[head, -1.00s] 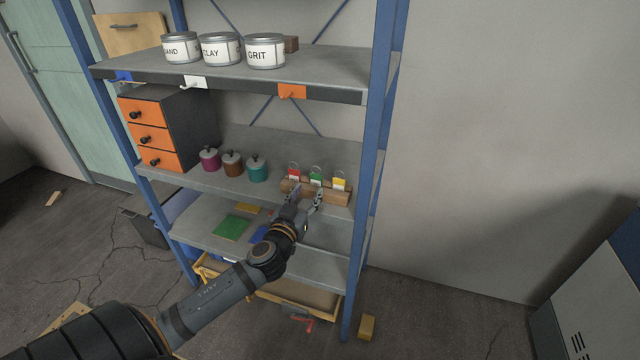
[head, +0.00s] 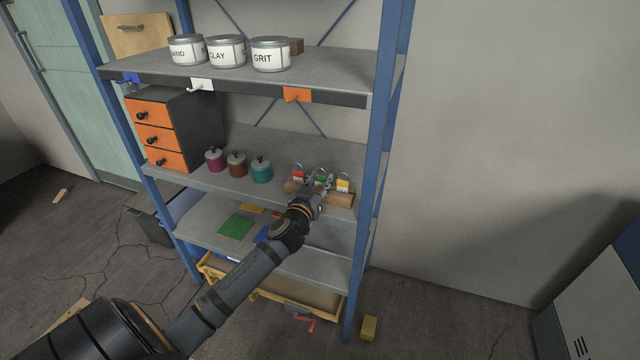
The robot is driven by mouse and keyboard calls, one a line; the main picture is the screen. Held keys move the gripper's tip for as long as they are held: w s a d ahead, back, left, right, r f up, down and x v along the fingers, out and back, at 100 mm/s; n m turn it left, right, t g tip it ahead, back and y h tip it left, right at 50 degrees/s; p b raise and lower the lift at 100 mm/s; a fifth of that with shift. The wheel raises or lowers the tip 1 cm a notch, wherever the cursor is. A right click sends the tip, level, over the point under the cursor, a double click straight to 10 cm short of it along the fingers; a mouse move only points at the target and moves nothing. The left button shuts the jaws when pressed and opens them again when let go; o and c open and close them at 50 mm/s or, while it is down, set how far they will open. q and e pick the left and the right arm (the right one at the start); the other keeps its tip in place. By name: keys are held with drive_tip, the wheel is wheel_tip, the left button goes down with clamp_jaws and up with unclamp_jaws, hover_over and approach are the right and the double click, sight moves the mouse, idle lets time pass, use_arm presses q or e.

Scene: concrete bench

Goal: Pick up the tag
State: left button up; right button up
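Three tags with ring loops stand in a wooden block (head: 340,199) on the middle shelf: a red tag (head: 298,175) at left, a green tag (head: 320,179) in the middle and a yellow tag (head: 343,185) at right. My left gripper (head: 317,183) is at the block's front, its fingers apart, one on each side of the green tag in the picture. I cannot tell whether they touch it. The gripper hides part of the block and the lower part of the green tag. My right gripper is out of view.
Magenta (head: 215,160), brown (head: 237,165) and teal (head: 261,170) jars stand left of the block, beside a drawer unit (head: 158,139) with orange fronts. Labelled cans (head: 270,55) stand on the shelf above. A blue post (head: 378,150) rises close to the right.

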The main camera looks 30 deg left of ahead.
use_arm(q)
drive_tip(key=shift+c, duration=0.7)
drive_tip(key=shift+r, duration=0.2)
drive_tip(key=r, duration=0.2)
drive_tip(key=r+p, duration=0.1)
drive_tip(key=shift+s+d+r, duration=0.2)
drive_tip(key=shift+r, duration=0.15)
drive_tip(key=s+d+r+p, duration=0.1)
drive_tip(key=s+d+r, duration=0.7)
drive_tip(key=s+r, duration=0.1)
drive_tip(key=shift+v, duration=0.8)
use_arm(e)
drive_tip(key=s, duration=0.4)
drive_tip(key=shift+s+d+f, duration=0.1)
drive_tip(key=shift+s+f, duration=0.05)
